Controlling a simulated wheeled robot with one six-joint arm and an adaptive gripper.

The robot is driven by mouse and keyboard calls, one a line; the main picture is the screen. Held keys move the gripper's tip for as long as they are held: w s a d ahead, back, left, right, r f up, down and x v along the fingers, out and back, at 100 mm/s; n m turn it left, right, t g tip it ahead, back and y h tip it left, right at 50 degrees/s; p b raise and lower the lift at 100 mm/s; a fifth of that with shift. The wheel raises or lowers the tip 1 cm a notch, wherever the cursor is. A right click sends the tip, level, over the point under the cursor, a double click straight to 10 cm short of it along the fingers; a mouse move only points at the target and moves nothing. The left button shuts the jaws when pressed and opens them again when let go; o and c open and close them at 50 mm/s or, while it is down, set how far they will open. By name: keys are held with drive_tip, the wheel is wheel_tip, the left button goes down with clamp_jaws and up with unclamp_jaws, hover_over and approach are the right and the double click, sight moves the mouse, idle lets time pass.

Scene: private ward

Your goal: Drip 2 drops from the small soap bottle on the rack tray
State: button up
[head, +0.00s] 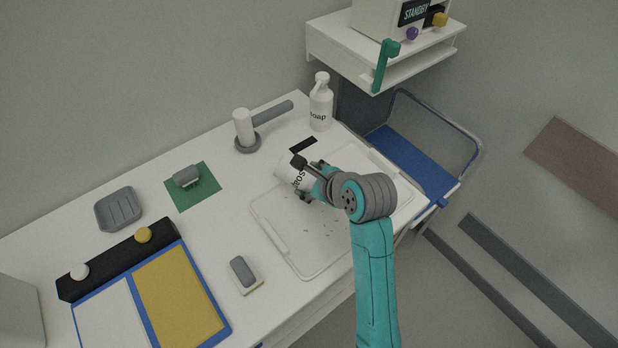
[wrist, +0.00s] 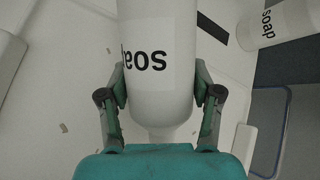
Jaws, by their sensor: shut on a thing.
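A white bottle with a black "soap" label (head: 287,174) is in my gripper (head: 311,183), over the white tray (head: 269,231). The bottle is tipped, and its label reads upside down in the wrist view (wrist: 160,35). There my gripper (wrist: 160,92) has one finger on each side of the white body, which narrows toward the palm. The opening is not visible, and I cannot see any drop falling. Small dark specks lie on the tray. A second white soap bottle (head: 320,104) stands upright behind the tray; it shows in the wrist view (wrist: 279,22).
A white cylinder with a grey base and arm (head: 247,141) stands left of the standing bottle. A grey block (head: 187,176) on a green mat, a grey dish (head: 118,208) and an eraser-like block (head: 243,270) lie left. A wall shelf (head: 345,50) with a device overhangs the back right.

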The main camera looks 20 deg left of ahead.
drive_tip(key=shift+d+r+y, duration=0.3)
drive_tip(key=shift+d+y, duration=0.05)
drive_tip(key=shift+y, duration=0.25)
drive_tip(key=shift+d+r+m+t+y, duration=0.15)
drive_tip(key=shift+r+m+t+y, duration=0.4)
drive_tip(key=shift+y, duration=0.35)
idle(0.4)
drive_tip(key=shift+a+f+n+g+h, duration=0.3)
drive_tip(key=shift+a+n+g+h, duration=0.1)
drive_tip(key=shift+h, duration=0.3)
drive_tip(key=shift+a+f+n+g+h, duration=0.15)
drive_tip(key=shift+f+n+g+h, duration=0.1)
drive_tip(key=shift+f+h, duration=0.65)
drive_tip(key=shift+r, duration=0.2)
